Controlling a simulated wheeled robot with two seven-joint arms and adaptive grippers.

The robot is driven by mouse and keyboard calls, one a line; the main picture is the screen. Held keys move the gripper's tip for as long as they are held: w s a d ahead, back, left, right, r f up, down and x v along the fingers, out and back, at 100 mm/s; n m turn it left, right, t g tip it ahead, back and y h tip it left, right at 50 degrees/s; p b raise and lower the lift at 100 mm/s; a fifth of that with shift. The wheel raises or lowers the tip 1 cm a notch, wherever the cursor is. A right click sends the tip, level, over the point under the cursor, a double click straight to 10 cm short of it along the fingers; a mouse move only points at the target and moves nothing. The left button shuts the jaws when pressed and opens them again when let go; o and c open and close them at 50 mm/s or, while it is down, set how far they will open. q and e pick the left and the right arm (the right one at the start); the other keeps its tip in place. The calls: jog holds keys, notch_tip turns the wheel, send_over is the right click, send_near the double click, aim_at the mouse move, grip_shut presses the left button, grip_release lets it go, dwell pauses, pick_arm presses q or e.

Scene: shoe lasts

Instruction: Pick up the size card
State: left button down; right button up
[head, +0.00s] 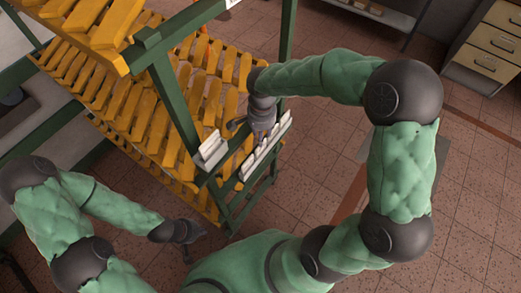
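White cards stand in two small racks on the green frame of a shelf unit. One group of cards (212,149) is at the left post, and a longer row of cards (266,146) is to its right. I cannot tell which one is the size card. My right gripper (252,132) is just above the longer row. Its fingertips are small and partly lost against the rack, so its grip and any contact are unclear. My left gripper (195,246) is low over the floor, away from the cards, with its fingers apart and empty.
A drawer cabinet (490,45) stands at the top right, beside a grey bench (385,12). Tiled floor (480,190) is open at the right.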

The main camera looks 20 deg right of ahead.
aim_at(261, 150)
jog(key=shift+f+b, duration=0.95)
jog(key=shift+f, duration=2.1)
grip_shut()
